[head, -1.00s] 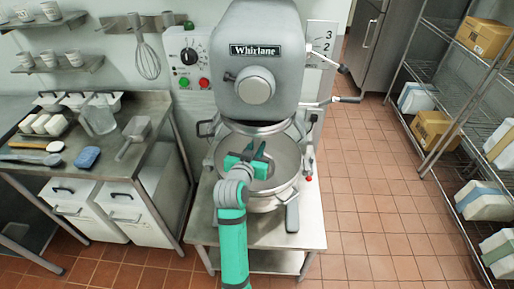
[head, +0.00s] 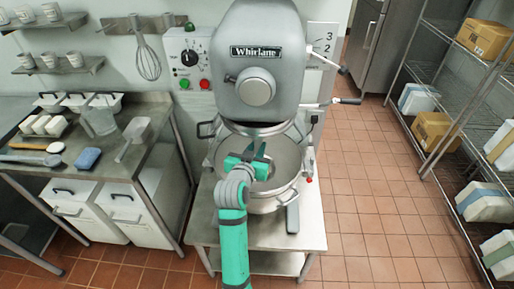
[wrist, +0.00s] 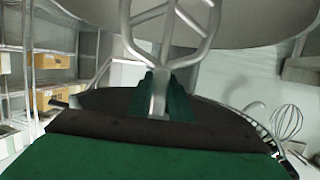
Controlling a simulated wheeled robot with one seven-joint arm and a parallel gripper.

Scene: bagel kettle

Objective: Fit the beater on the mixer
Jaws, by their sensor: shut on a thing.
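The grey mixer (head: 262,85) stands with its head above a metal bowl (head: 287,155). My gripper (head: 259,152) reaches from the front to just over the bowl's opening, below the mixer head. In the wrist view my green fingers (wrist: 168,98) are shut on the stem of the beater (wrist: 172,22), a grey metal frame with crossing bars. The wrist picture appears upside down, and the beater's frame extends downward toward a large grey curved surface, apparently the bowl. The beater cannot be made out clearly in the head view. The mixer's attachment shaft is hidden.
A steel table (head: 124,112) on the left holds a blue sponge (head: 87,158), a scoop and containers. A whisk (head: 147,62) hangs on the wall. Lever handles (head: 345,101) stick out on the mixer's right. The tiled floor (head: 372,190) on the right is clear before the wire shelves.

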